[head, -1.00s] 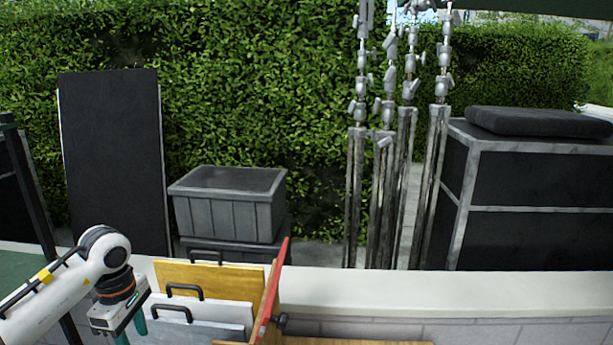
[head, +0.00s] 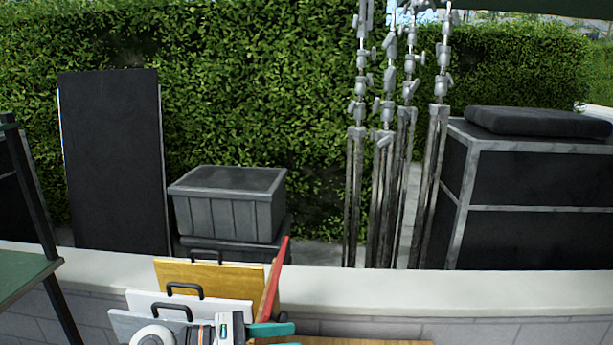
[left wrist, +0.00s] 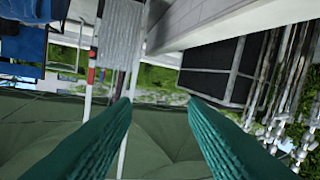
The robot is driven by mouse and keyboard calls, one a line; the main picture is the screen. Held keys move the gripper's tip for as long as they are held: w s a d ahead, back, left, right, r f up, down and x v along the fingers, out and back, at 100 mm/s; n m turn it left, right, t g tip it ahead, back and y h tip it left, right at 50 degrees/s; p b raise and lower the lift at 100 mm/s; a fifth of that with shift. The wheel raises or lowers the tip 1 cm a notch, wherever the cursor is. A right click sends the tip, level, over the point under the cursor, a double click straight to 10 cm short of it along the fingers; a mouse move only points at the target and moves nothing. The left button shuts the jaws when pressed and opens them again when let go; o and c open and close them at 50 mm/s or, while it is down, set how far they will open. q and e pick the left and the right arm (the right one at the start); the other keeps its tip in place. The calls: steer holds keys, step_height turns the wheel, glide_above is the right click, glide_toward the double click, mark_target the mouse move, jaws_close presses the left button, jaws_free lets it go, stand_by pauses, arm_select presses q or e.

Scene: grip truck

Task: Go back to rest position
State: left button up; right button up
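My left gripper (head: 274,336) shows at the bottom of the head view, in front of the handled boards, with its green fingers pointing right. In the left wrist view its two green ribbed fingers (left wrist: 160,118) stand wide apart with nothing between them, so it is open and empty. My right gripper is in neither view.
A yellow board (head: 225,278), a white board (head: 237,307) and a grey board (head: 125,320) with black handles stand upright beside a red-edged board (head: 271,283). Behind the low wall (head: 420,292) are grey crates (head: 230,215), metal stands (head: 385,200) and a black case (head: 540,180).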

arm_select(q)
steer(key=w+a+r+n+t+y, duration=0.1)
steer(key=a+r+n+t+y, duration=0.15)
steer(key=n+t, duration=0.7)
steer(key=w+a+r+n+t+y, duration=0.1)
steer(key=a+r+n+t, duration=0.15)
steer(key=n+t, duration=0.65)
steer(key=s+a+f+n+g+y, duration=0.25)
steer(key=a+f+n+y, duration=0.35)
steer(key=n, duration=0.5)
steer(key=s+a+f+n+g+y, duration=0.2)
steer(key=a+f+n+g+y, duration=0.25)
steer(key=f+n+y, duration=0.45)
steer(key=s+f+n+g+h, duration=0.1)
steer(key=s+f+n+g, duration=0.4)
steer(key=s, duration=0.6)
steer(key=s+f+n+g+h, duration=0.1)
steer(key=s+f+n+g, duration=0.3)
steer(key=s+f+g, duration=0.5)
step_height(320, 180, down, 23)
steer(key=s+t, duration=0.1)
steer(key=s+a+f, duration=0.1)
steer(key=s+f, duration=0.7)
steer(key=f, duration=0.1)
steer(key=s+a+f+g, duration=0.1)
steer(key=s+a+f, duration=0.1)
steer(key=s+f, duration=0.6)
steer(key=shift+s+a+f+m, duration=0.3)
steer(key=shift+s+f+m, duration=0.1)
steer(key=shift+s, duration=0.3)
